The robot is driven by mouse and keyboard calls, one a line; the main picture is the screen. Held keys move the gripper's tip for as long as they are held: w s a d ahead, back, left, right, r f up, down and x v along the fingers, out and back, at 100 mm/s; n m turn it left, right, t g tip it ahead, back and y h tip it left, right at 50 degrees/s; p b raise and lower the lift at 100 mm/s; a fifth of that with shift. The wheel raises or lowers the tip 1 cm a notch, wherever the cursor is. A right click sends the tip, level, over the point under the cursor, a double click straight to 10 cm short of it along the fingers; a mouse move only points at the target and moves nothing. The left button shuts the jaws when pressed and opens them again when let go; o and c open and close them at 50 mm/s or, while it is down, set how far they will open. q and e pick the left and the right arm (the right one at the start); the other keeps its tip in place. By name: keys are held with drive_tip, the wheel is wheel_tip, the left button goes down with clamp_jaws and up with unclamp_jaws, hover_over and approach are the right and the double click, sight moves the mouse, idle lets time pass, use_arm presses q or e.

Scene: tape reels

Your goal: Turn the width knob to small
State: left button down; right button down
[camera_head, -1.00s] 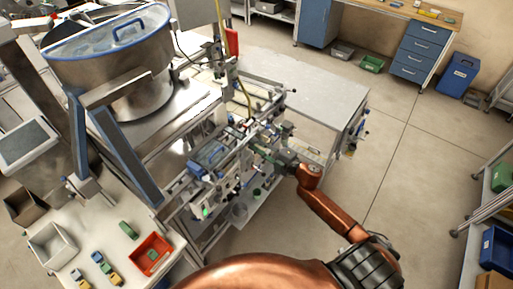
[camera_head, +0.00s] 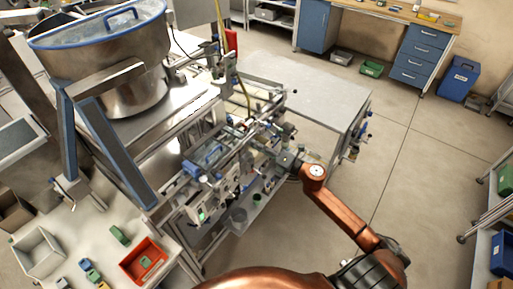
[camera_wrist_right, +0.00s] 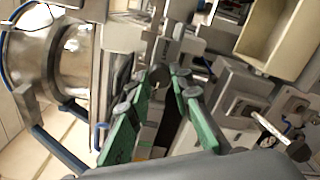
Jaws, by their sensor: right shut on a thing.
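A small dark round knob (camera_wrist_right: 160,82), which I take to be the width knob, sits between my fingertips in the right wrist view. My right gripper (camera_wrist_right: 162,80) has green fingers with grey tips and is shut on this knob. In the head view the right gripper (camera_head: 272,152) is at the near right side of the taping machine (camera_head: 228,165); the knob is too small to make out there. Which way the knob points cannot be told. My left gripper is not in view.
A steel hopper with a blue rim (camera_head: 105,60) stands behind the machine at left. A grey table (camera_head: 305,85) adjoins it at the back. A white table at lower left holds a red bin (camera_head: 143,262) and small green blocks. The floor at right is open.

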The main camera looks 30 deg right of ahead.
drive_tip(key=shift+n, duration=0.5)
drive_tip(key=c, duration=1.7)
unclamp_jaws()
drive_tip(key=shift+c, duration=0.2)
drive_tip(key=v, duration=1.2)
drive_tip(key=shift+d, duration=0.1)
